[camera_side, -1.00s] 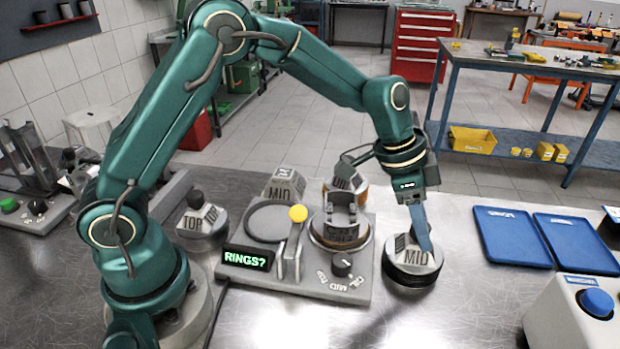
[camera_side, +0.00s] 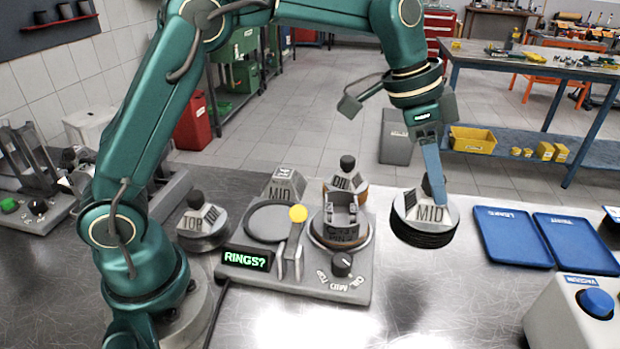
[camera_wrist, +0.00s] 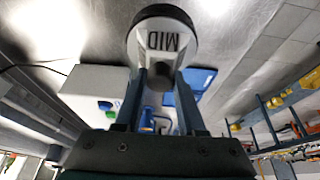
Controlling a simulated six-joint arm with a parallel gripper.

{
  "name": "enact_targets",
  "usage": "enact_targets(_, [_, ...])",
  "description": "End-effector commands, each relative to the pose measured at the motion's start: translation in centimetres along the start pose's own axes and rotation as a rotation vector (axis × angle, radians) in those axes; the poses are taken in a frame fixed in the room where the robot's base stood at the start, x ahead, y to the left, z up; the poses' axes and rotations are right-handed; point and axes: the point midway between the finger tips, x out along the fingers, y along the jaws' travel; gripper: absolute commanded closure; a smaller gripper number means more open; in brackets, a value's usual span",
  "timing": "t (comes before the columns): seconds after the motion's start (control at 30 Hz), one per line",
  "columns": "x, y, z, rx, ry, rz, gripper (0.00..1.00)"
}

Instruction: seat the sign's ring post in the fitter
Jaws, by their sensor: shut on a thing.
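My gripper (camera_side: 433,182) is shut on the MID ring post (camera_side: 428,213), a grey sign block on a stack of black rings. It hangs in the air right of the fitter, and the MID face also shows in the wrist view (camera_wrist: 165,40) between my fingers. The fitter (camera_side: 300,287) is a grey base with a round plate, a yellow-knobbed lever (camera_side: 298,214), a selector dial (camera_side: 342,262) and a screen reading "RINGS?" (camera_side: 247,258). A grey clamp-like piece (camera_side: 341,219) stands on the fitter's right round seat.
A TOP post (camera_side: 203,221) stands left of the fitter, an OIL post (camera_side: 346,185) behind it. Another MID block (camera_side: 285,184) sits at the back. Bare bench lies in front of the fitter.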

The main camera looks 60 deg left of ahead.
Motion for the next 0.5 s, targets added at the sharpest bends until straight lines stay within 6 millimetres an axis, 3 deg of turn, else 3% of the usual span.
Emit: enact_targets(0.5, [-4.2,0.0,-1.8,0.001,0.005,-0.002,1.0])
